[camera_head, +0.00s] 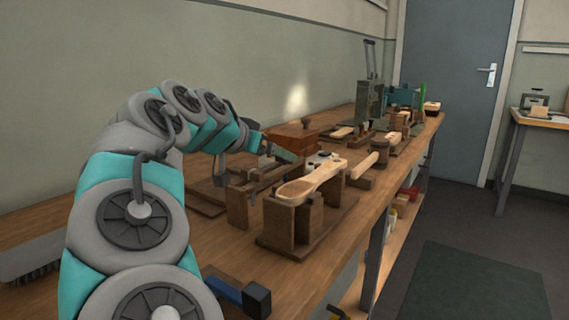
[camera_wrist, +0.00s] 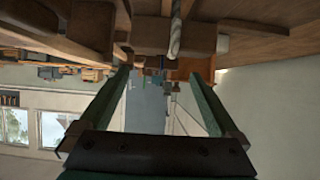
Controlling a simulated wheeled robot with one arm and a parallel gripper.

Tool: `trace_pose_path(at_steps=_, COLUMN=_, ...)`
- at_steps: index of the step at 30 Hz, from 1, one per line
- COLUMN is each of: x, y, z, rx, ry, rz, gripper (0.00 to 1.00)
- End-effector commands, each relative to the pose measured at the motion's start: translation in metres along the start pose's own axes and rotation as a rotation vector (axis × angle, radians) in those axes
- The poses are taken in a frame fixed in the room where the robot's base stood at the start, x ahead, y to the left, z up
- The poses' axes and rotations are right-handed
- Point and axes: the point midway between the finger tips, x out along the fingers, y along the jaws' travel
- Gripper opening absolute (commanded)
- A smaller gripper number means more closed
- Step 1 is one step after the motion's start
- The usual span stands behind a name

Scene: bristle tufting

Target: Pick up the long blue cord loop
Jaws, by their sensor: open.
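I cannot make out a long blue cord loop for certain in either view. My gripper (camera_head: 284,156) is low over the bench, among wooden blocks and beside a reddish-brown box, partly hidden by the arm and fixtures in the head view. In the wrist view its two green fingers (camera_wrist: 160,73) stand wide apart, with no object seen held between them. A pale, twisted, cord-like strand (camera_wrist: 175,36) shows near the top of the wrist view, beyond the fingertips; its colour looks whitish rather than blue.
The workbench (camera_head: 225,258) runs along the wall. A wooden brush body (camera_head: 310,182) rests on a wooden stand (camera_head: 275,226) right of my gripper. The reddish-brown box (camera_head: 290,136) is behind. A blue-handled tool (camera_head: 240,295) lies at the near edge.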

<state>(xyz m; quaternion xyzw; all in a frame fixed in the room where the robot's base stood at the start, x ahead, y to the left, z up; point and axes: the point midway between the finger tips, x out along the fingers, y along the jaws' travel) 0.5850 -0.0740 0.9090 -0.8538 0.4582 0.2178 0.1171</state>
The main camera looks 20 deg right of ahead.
Motion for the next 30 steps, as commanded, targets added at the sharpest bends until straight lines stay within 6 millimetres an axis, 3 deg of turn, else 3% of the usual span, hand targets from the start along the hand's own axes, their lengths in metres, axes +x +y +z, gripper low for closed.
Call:
trace_pose_path(at_steps=7, x=0.036, y=-0.002, z=-0.005, rx=0.0, ry=-0.003, rz=0.004, gripper=0.97)
trace_pose_path(at_steps=15, x=0.04, y=-0.003, z=-0.005, rx=0.0, ry=0.0, rz=0.001, gripper=0.97)
trace_pose_path(at_steps=30, x=0.04, y=-0.003, z=-0.005, rx=0.0, ry=0.0, rz=0.001, gripper=0.41)
